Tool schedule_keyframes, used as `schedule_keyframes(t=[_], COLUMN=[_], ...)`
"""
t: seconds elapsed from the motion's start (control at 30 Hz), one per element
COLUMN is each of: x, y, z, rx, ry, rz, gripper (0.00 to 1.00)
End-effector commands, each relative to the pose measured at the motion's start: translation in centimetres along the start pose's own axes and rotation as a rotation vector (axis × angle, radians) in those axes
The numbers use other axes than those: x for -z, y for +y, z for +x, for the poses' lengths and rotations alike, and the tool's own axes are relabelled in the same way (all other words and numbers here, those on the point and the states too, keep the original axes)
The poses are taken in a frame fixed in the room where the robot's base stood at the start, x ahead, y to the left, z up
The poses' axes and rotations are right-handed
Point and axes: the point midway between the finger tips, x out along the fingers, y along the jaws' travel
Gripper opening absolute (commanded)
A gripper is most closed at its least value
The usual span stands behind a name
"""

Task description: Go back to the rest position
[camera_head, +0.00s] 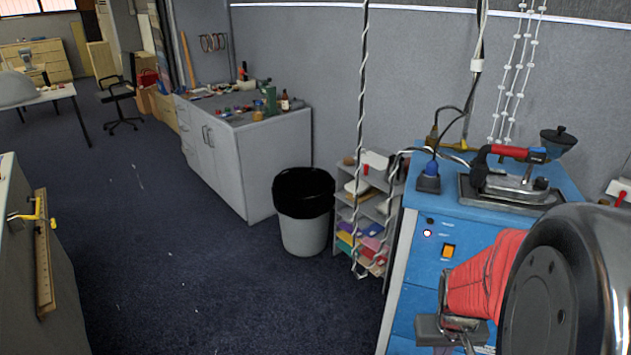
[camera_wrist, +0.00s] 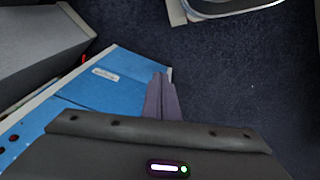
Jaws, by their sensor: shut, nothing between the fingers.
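My gripper (camera_wrist: 160,80) shows in the wrist view, its two dark purple-grey fingers together and pointing up the picture from the dark gripper body. Nothing is between the fingers. In that view the fingers overlap the right end of a blue panel (camera_wrist: 125,72) and the dark carpet; I cannot tell how far away these are.
In the head view, a blue ironing bench (camera_head: 420,260) with an iron (camera_head: 510,180) stands at the right. A black-topped bin (camera_head: 303,230), a small shelf (camera_head: 368,210) and a grey cabinet (camera_head: 225,150) line the wall. Dark carpet (camera_head: 190,280) lies open at centre left.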

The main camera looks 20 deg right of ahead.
Motion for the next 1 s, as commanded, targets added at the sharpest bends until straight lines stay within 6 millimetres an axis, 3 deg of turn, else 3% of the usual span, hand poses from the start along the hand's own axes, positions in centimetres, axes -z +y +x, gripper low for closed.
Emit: schedule_keyframes(t=[0.57, 1.0], x=[-2.0, -3.1], y=[-10.2, -17.1], z=[-12.5, -21.5], rx=[0.091, 0.193], ry=[0.050, 0.305], rz=[-0.051, -0.275], gripper=[0.00, 0.00])
